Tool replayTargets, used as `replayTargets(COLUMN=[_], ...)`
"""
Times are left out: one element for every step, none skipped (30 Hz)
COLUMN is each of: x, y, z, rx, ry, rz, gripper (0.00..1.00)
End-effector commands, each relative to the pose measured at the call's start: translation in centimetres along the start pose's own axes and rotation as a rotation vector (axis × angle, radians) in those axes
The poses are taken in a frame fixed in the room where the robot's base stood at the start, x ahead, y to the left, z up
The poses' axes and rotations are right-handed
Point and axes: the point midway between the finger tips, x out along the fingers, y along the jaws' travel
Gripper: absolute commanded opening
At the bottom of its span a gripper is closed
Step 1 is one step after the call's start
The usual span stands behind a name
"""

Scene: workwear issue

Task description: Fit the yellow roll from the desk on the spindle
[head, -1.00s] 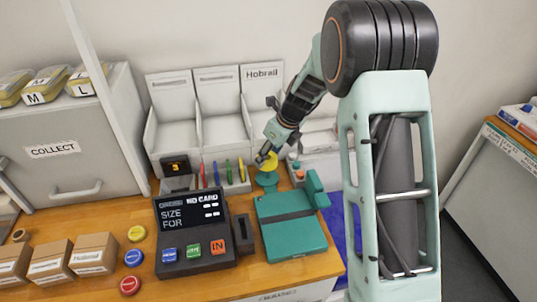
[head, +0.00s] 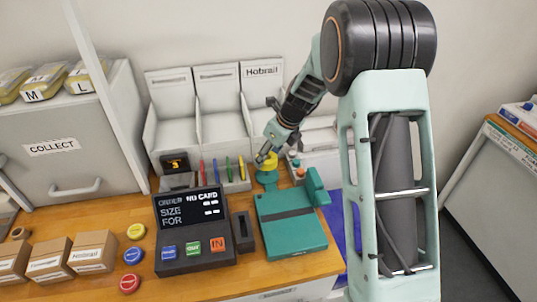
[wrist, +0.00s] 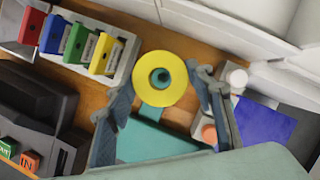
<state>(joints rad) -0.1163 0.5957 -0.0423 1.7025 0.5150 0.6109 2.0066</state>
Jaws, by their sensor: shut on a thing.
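My gripper (wrist: 168,80) is shut on the yellow roll (wrist: 159,92), with a finger on either side of it. In the head view the roll (head: 270,157) is at the fingertips, directly over the teal spindle (head: 267,179) at the back of the desk. In the wrist view, the spindle's teal centre (wrist: 160,76) shows through the roll's hole, slightly off the middle. The roll hides most of the post, so I cannot tell how far down the roll sits on it.
A rack of coloured tags (wrist: 90,42) stands close left of the spindle. A teal box (head: 290,225) lies in front. A black terminal (head: 195,235) is to the left. White bins (head: 222,130) stand behind.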

Motion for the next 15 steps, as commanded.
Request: replayTargets(x=[0.16,0.22,0.29,0.35,0.40,0.48,0.53,0.59,0.66,0.71,0.77,0.84,0.89,0.95,1.02], y=[0.00,0.00,0.00,0.00,0.00,0.00,0.00,0.00,-0.01,-0.01,-0.01,-0.01,-0.01,-0.01,-0.01], z=[-0.07,-0.09,-0.12,-0.14,-0.16,-0.20,-0.22,-0.24,-0.27,-0.29,-0.32,-0.35,-0.37,-0.39,-0.42], rx=[0.000,0.000,0.000,0.000,0.000,0.000,0.000,0.000,0.000,0.000,0.000,0.000,0.000,0.000,0.000], ry=[0.000,0.000,0.000,0.000,0.000,0.000,0.000,0.000,0.000,0.000,0.000,0.000,0.000,0.000,0.000], rz=[0.000,0.000,0.000,0.000,0.000,0.000,0.000,0.000,0.000,0.000,0.000,0.000,0.000,0.000,-0.001], gripper=[0.24,0.24,0.24,0.24,0.24,0.24,0.24,0.24,0.24,0.24,0.24,0.24,0.24,0.24,0.24])
